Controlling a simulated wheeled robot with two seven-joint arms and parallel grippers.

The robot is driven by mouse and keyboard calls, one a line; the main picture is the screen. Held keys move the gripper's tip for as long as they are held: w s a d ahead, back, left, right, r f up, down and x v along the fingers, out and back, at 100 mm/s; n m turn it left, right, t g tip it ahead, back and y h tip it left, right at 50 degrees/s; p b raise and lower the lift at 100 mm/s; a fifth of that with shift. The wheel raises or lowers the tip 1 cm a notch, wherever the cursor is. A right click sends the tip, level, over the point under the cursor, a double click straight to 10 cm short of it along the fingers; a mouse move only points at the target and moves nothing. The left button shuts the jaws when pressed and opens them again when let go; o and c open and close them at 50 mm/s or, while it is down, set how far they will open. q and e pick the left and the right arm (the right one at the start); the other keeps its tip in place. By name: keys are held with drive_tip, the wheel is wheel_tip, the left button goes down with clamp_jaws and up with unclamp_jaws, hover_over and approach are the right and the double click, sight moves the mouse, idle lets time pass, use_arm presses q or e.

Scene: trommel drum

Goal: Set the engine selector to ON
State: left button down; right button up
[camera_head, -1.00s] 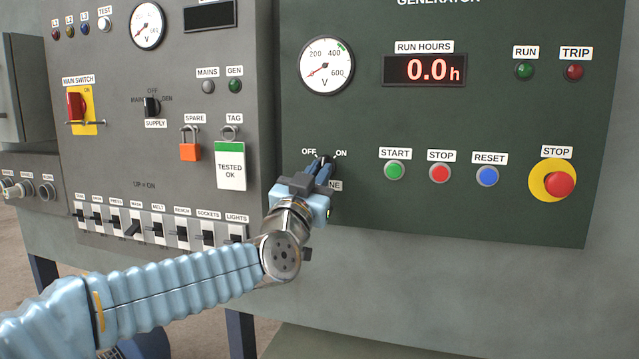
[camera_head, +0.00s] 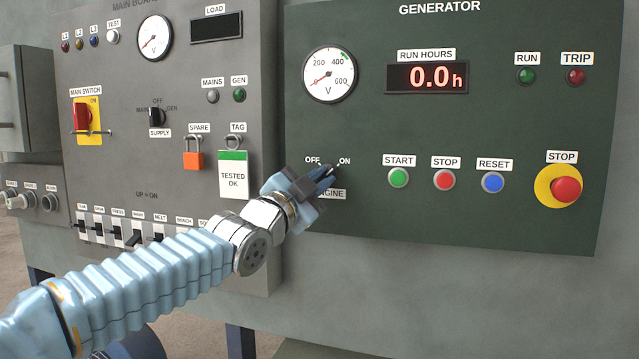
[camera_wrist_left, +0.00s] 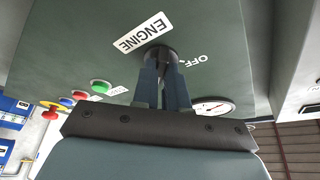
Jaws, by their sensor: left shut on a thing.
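The engine selector is a small black knob on the green generator panel (camera_head: 500,120), between the OFF and ON marks and above the ENGINE label. My left gripper (camera_head: 328,173) is at the selector and covers most of it in the head view. In the left wrist view the two fingers of my left gripper (camera_wrist_left: 164,80) are shut on the dark selector knob (camera_wrist_left: 160,54), next to the ENGINE label (camera_wrist_left: 142,33). Which mark the knob points to is hard to tell, as the fingers hide it. My right gripper is not in view.
Right of the selector are the green START button (camera_head: 398,178), the red STOP button (camera_head: 443,179), the blue RESET button (camera_head: 492,182) and a red mushroom stop (camera_head: 565,189). A padlock (camera_head: 193,159) and tag (camera_head: 233,175) hang left of my gripper, above a row of switches.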

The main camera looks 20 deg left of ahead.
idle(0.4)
use_arm(q)
drive_tip(key=c, duration=1.2)
unclamp_jaws()
drive_tip(key=shift+o, duration=0.2)
drive_tip(key=b+v, duration=0.1)
drive_tip(key=v, duration=1.2)
drive_tip(key=shift+s+a, duration=0.15)
drive_tip(key=shift+s, duration=0.2)
drive_tip(key=shift+f, duration=0.1)
